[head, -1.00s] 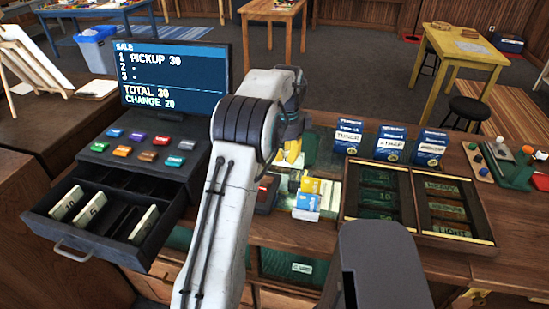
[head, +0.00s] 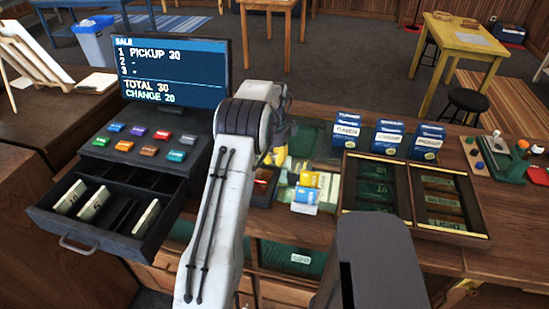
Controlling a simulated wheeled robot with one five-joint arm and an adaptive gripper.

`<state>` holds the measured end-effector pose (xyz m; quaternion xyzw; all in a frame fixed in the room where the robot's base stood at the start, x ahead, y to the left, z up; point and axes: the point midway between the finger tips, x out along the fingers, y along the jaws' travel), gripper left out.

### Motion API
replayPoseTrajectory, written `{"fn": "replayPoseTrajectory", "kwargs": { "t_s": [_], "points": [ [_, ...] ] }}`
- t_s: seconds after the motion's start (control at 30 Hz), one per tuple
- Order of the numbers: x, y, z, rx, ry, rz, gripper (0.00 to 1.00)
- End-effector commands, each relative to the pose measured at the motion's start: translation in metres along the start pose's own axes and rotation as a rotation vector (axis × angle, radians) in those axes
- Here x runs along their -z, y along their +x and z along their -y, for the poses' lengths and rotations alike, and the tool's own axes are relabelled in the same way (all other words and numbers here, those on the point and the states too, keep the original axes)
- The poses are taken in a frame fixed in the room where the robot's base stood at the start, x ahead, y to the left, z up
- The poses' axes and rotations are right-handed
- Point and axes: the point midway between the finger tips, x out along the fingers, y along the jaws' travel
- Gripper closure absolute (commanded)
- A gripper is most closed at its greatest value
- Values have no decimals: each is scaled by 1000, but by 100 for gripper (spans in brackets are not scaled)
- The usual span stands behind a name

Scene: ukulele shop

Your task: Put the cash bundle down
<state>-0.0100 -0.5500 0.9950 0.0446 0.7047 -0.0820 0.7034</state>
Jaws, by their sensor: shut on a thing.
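My gripper (head: 279,157) is at the far end of my arm, over the counter between the register and the card boxes. The arm covers most of it, and a yellow patch shows beside it. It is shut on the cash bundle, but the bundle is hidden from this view. The open register drawer (head: 88,235) holds several upright note bundles, among them one marked 10 (head: 70,197) and one marked 5 (head: 94,205). A further pale bundle (head: 146,218) stands in a right-hand slot. The screen (head: 172,72) reads pickup 30, total 30, change 20.
Small yellow and blue boxes (head: 306,196) stand right of my arm. Three blue-and-white boxes (head: 388,137) stand behind an open dark wooden case (head: 408,190). A green mat (head: 312,140) lies on the counter. A stand with coloured knobs (head: 510,165) is at far right.

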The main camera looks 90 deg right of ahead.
Motion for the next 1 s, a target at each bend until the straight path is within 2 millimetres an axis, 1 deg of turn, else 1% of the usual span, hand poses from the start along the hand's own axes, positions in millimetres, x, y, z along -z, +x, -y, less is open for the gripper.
{"fn": "replayPoseTrajectory", "kwargs": {
  "t_s": [0.23, 0.37, 0.4, 0.6, 0.83, 1.0],
  "points": [
    [0, 0, 0, 0, 0, 0, 100],
    [0, 4, 0, -1, 0, 0, 100],
    [0, 3, 0, -1, 0, 0, 80],
    [0, 3, 0, -1, 0, 0, 63],
    [0, 2, 0, -1, 0, 0, 63],
    [0, -7, 0, 1, 0, 0, 63]
  ]
}}
